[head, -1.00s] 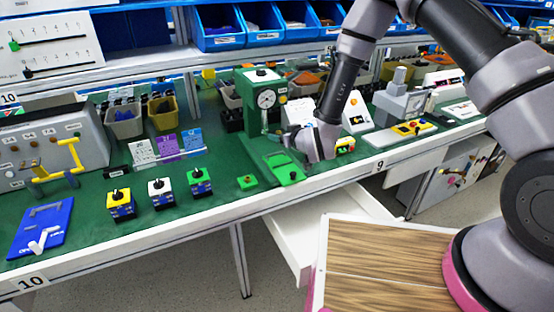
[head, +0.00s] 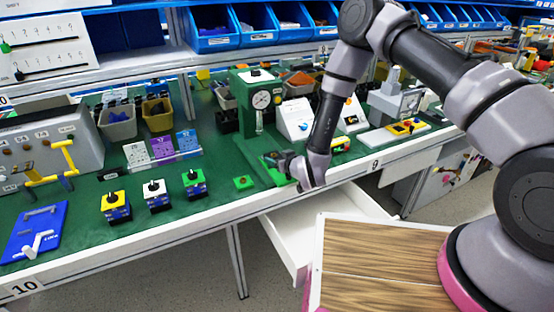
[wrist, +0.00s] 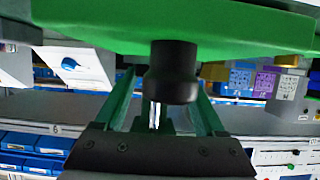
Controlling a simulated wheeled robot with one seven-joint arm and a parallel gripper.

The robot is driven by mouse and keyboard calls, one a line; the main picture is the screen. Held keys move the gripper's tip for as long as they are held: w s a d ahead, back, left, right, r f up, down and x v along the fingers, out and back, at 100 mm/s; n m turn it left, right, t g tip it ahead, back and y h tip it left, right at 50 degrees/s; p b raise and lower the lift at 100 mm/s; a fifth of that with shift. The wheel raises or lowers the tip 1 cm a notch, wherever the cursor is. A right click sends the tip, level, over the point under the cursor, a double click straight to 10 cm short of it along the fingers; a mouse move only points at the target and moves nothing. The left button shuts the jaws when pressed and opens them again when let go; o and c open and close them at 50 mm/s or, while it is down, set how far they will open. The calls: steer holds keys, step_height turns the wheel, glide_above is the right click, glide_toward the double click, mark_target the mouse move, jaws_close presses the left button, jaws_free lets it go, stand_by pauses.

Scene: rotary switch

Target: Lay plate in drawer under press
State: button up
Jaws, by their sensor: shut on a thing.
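The green plate (wrist: 180,30) fills the top of the wrist view, with its black knob (wrist: 172,75) pointing down in the picture toward my gripper (wrist: 165,100). My gripper is shut on the plate by this knob; the exact finger contact is partly hidden. In the head view my gripper (head: 284,162) is at the front of the green press (head: 258,105), and a bit of green shows beside the fingers. I cannot tell how far the plate is off the press base. The white drawer (head: 345,210) stands open below the bench edge, and its inside looks empty.
A green button box (head: 243,182) sits left of my gripper, with several switch boxes (head: 156,195) farther left. A white sloped box (head: 296,118) stands right of the press. A wood-topped surface (head: 375,265) lies right of the drawer.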

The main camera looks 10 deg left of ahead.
steer(key=shift+f, duration=0.2)
steer(key=shift+f, duration=0.15)
steer(key=o, duration=1.4)
steer(key=v, duration=1)
steer(key=shift+s, duration=0.55)
